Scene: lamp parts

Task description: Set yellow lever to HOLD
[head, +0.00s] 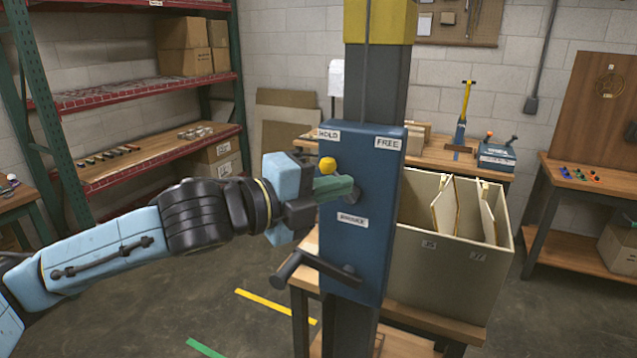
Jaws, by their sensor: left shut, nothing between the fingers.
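A blue box (378,240) is fixed on a dark upright post. It has a HOLD label (327,134) at its upper left and a FREE label (388,143) at its upper right. The yellow lever's round knob (327,164) shows just below the HOLD label; its shaft is hidden behind my gripper. My left gripper (348,188) is shut and empty, its greenish fingers pointing right across the box face just below the knob. I cannot tell whether they touch the lever. My right gripper is out of view.
A black crank handle (300,268) sticks out low on the box, below my left gripper. A beige bin (450,270) with upright panels stands right of the post. A wooden bench (420,150) is behind, and shelves (150,160) stand at left. The floor at front left is open.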

